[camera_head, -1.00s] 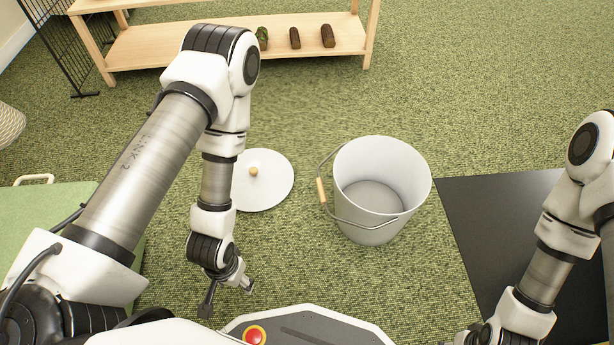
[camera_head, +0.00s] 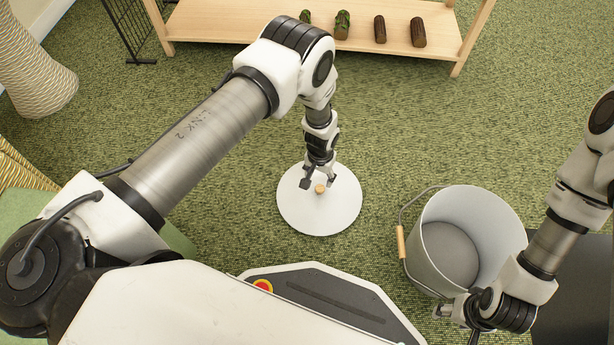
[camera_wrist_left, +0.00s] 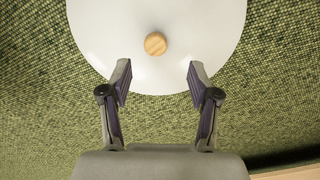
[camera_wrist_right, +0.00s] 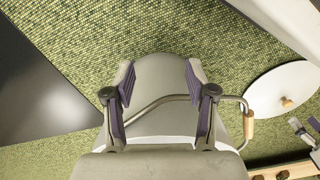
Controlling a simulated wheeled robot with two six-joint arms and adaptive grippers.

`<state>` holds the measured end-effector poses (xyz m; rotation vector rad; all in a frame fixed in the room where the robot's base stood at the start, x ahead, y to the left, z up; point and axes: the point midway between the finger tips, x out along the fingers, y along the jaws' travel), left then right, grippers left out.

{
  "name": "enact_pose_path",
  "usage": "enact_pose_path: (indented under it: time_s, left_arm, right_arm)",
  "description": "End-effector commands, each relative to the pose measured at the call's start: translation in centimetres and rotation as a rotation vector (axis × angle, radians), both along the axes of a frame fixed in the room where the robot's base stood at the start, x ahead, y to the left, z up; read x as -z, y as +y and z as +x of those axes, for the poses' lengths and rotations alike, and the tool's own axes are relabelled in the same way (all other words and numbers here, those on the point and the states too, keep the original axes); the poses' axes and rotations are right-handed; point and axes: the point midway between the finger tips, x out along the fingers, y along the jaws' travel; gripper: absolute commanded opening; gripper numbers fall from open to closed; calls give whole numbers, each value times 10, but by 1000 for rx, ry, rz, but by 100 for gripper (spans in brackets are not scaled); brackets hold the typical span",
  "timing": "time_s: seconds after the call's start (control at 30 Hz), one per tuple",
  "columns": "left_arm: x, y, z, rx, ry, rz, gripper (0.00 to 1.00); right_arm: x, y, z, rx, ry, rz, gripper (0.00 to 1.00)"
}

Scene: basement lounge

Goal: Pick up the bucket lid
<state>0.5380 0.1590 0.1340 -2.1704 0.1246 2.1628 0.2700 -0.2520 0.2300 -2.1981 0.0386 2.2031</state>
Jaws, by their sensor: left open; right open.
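The bucket lid (camera_head: 330,215) is a white disc with a small wooden knob (camera_head: 320,189), lying flat on the green carpet. My left gripper (camera_head: 318,181) is open above the lid, close to the knob. In the left wrist view, the knob (camera_wrist_left: 155,43) lies beyond the fingertips, roughly centred between the open fingers (camera_wrist_left: 160,75). The white bucket (camera_head: 425,235) stands upright to the right of the lid, its wooden-gripped handle (camera_head: 401,242) hanging on its left side. My right gripper (camera_head: 458,318) is open by the bucket's near side. The right wrist view shows the bucket behind its fingers (camera_wrist_right: 160,72).
A low wooden shelf (camera_head: 240,25) with several dark log-like pieces stands at the back. A black mat (camera_head: 575,290) lies at the right. A scratching-post-like column (camera_head: 35,75) stands at the far left. Carpet between lid and shelf is clear.

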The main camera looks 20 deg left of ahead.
Motion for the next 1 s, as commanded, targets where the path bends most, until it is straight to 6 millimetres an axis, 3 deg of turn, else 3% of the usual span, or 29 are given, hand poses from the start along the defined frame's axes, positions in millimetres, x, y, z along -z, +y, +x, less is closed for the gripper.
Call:
enact_pose_path:
  time_s: [0.47,0.73,0.9,1.0]
  left_arm:
    - [78,-4,1,-2,7,1,61]
    - [79,-4,1,-2,6,2,61]
    - [79,-4,1,-2,6,2,1]
    - [79,-4,1,-2,7,2,0]
  right_arm:
    - [57,-1,1,10,-3,-1,56]
    - [55,-2,2,11,-6,-1,56]
    - [55,-1,2,11,-5,-1,56]
    - [55,-1,2,11,-5,-1,56]
